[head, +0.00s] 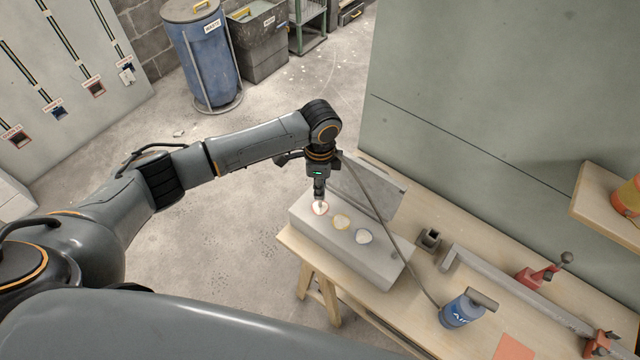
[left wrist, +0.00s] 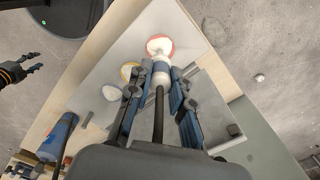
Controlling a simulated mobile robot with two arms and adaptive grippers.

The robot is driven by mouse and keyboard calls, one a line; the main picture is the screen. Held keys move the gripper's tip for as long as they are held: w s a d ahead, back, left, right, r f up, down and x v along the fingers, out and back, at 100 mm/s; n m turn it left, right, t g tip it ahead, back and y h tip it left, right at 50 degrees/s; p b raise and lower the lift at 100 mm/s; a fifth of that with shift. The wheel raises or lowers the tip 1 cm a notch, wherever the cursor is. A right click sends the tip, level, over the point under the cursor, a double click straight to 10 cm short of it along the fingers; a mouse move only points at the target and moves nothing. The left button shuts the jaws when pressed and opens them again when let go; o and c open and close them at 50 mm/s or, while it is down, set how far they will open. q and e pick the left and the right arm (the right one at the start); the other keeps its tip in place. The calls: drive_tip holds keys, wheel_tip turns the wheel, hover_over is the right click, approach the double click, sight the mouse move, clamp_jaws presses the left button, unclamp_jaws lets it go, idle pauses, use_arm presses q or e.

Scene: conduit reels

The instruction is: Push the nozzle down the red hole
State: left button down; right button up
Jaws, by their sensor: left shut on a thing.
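A grey block (head: 345,258) on the workbench has three ringed round holes in a row on its top. The red hole (head: 320,209) is at the left end in the head view and at the top in the left wrist view (left wrist: 166,41). It has a pale middle. My left gripper (left wrist: 158,98) is shut on the nozzle (left wrist: 161,72), a pale piece with a dark stem. The nozzle's tip is over the red hole; I cannot tell how far in it is. My right gripper (left wrist: 36,62) is open and empty, away from the block.
A dark hose runs from the left gripper towards a blue air bottle (head: 460,311). A red clamp (head: 537,277) is farther right.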

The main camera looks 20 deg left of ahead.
use_arm(q)
drive_tip(key=shift+p, duration=0.4)
drive_tip(key=shift+f+b, duration=0.5)
drive_tip(key=shift+f, duration=1)
idle(0.6)
drive_tip(key=shift+f+b, duration=0.75)
drive_tip(key=shift+f, duration=0.6)
drive_tip(key=c, duration=1.1)
unclamp_jaws()
drive_tip(key=shift+r, duration=0.1)
wheel_tip(320, 180, up, 12)
drive_tip(key=shift+f, duration=0.1)
